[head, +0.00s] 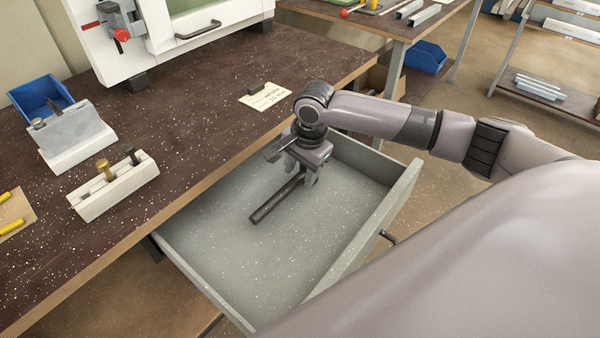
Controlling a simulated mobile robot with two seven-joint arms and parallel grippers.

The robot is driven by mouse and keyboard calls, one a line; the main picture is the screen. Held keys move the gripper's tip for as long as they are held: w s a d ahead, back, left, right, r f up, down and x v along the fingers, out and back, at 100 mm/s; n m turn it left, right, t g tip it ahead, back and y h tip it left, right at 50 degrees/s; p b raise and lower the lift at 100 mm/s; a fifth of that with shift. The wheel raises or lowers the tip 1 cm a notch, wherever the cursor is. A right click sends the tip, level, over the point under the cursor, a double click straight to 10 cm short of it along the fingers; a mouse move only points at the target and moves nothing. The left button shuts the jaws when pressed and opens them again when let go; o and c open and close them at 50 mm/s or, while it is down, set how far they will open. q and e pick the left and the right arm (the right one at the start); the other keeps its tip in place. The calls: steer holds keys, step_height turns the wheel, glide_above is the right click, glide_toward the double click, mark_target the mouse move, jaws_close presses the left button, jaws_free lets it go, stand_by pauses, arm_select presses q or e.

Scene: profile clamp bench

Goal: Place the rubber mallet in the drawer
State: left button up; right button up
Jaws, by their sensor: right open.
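The grey drawer (377,220) is pulled out from under the bench. A dark rod-like handle, seemingly the rubber mallet's (272,205), lies slantwise over the drawer floor. Its near end points to the lower left, and its far end runs under my right gripper. I cannot make out the mallet head, which seems hidden by the gripper. My right gripper (303,176) is inside the drawer's outline, pointing down, open, with its fingers around or just above the far end of the handle. I cannot tell whether they touch it. My left gripper is not in view.
The dark bench top (190,130) borders the drawer at the left. On it are a paper note (266,97), a white holder with upright tools (113,187), a grey-topped block (72,137) and a blue bin (42,95). A white machine (185,30) stands behind. The drawer floor is otherwise clear.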

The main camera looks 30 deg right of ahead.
step_height(320, 180, up, 10)
steer(key=s+p, duration=0.1)
steer(key=shift+s+d+r, duration=0.25)
steer(key=shift+s, duration=0.15)
